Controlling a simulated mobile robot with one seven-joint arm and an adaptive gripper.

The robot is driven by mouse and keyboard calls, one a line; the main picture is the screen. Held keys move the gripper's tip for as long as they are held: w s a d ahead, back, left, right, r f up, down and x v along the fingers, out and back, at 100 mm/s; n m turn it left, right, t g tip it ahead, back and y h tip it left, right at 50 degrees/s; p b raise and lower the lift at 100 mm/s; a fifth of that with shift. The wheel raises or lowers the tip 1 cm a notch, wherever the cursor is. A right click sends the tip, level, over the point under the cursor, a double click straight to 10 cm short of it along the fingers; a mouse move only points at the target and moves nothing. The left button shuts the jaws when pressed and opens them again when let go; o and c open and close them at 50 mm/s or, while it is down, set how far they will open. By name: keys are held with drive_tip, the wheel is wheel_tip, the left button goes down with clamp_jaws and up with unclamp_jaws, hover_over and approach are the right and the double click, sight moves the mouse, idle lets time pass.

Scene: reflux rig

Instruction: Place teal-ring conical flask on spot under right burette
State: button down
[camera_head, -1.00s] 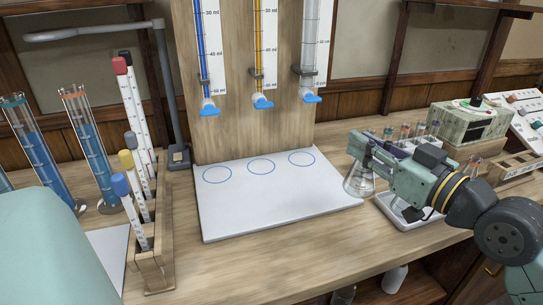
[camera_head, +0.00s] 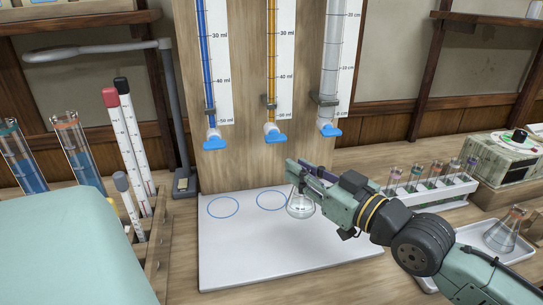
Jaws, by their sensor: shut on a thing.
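My gripper (camera_head: 297,176) is shut on the neck of a clear conical flask (camera_head: 300,207) and holds it upright over the white board (camera_head: 235,270). Its neck is mostly hidden by the fingers, and I cannot make out a teal ring. I cannot tell how far its base is above the board. The right burette (camera_head: 332,70), clear with a blue tap, hangs on the wooden panel behind. Blue circles mark the left spot (camera_head: 223,216) and the middle spot (camera_head: 272,209). The spot under the right burette is hidden behind my gripper and the flask.
Blue-filled (camera_head: 206,70) and orange-filled (camera_head: 271,65) burettes hang left of the clear one. Another conical flask (camera_head: 502,234) stands on a white tray at right. A test-tube rack (camera_head: 440,194) stands behind my arm. The board's front left is clear.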

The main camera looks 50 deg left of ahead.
drive_tip(key=a, duration=0.3)
drive_tip(key=a+b, duration=0.1)
drive_tip(key=a, duration=0.3)
drive_tip(key=w+a+f+b, duration=0.1)
drive_tip(key=a, duration=0.2)
drive_tip(key=shift+w+a, duration=0.1)
drive_tip(key=shift+a, duration=0.25)
drive_tip(key=shift+a+f, duration=0.15)
drive_tip(key=shift+f, duration=1.6)
drive_tip(key=shift+f, duration=0.1)
drive_tip(key=shift+f, duration=0.15)
drive_tip(key=c, duration=1.5)
unclamp_jaws()
drive_tip(key=shift+o, duration=0.2)
